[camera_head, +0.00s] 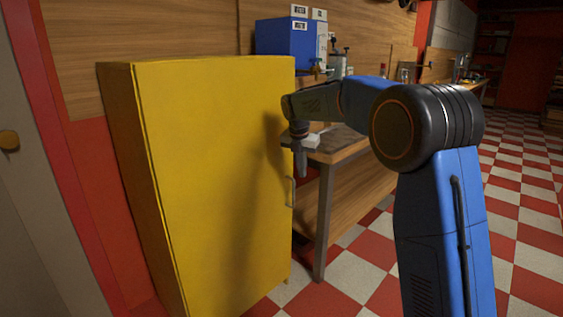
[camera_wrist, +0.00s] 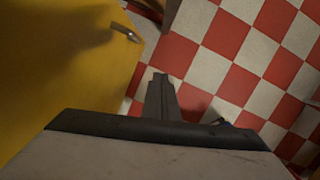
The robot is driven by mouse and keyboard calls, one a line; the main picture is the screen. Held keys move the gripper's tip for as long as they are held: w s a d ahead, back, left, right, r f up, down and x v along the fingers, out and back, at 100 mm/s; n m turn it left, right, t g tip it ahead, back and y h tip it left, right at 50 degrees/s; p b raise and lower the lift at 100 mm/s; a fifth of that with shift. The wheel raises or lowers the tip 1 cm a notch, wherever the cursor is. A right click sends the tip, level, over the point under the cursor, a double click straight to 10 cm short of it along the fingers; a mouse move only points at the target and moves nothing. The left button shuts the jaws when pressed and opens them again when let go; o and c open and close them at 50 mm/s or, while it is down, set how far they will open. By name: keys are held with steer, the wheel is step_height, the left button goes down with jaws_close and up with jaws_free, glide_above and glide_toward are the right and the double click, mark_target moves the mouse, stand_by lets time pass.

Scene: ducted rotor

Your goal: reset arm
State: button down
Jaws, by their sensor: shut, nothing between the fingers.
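My gripper (camera_head: 302,172) hangs below the end of my blue and black arm in the head view, pointing down. It is beside the right edge of a yellow cabinet (camera_head: 215,180), above and near its handle (camera_head: 290,192). In the wrist view my gripper (camera_wrist: 162,80) is shut, its fingers together with nothing between them. The wrist view also shows the yellow cabinet (camera_wrist: 50,60) at the left with its metal handle (camera_wrist: 126,32). The cabinet door looks closed.
A wooden workbench (camera_head: 345,150) stands right of the cabinet, with a blue box (camera_head: 285,40) and small equipment at the back. The red and white checkered floor (camera_head: 525,215) is open on the right. A pale door (camera_head: 30,220) is at the far left.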

steer(key=s+d+r+m, duration=0.2)
steer(key=s+d+m, duration=0.25)
steer(key=s, duration=0.45)
steer(key=s+d+r+m+t, duration=0.1)
steer(key=s+d+r+m, duration=0.15)
steer(key=s+m, duration=0.45)
steer(key=s+d+r+m, duration=0.2)
steer(key=s+d+m, duration=0.15)
steer(key=s, duration=0.85)
steer(key=s+d+f+m, duration=0.1)
steer(key=s+f+m, duration=0.2)
steer(key=s+m, duration=0.2)
steer(key=s+d+f+m+t, duration=0.1)
steer(key=s+f+m, duration=0.3)
steer(key=s, duration=0.8)
steer(key=s+d+f+m+y, duration=0.1)
steer(key=s+f+m, duration=0.3)
steer(key=s, duration=0.4)
steer(key=shift+s+d+f+m+t, duration=0.25)
steer(key=shift+s+d+m+t, duration=0.05)
steer(key=shift+d+m, duration=0.55)
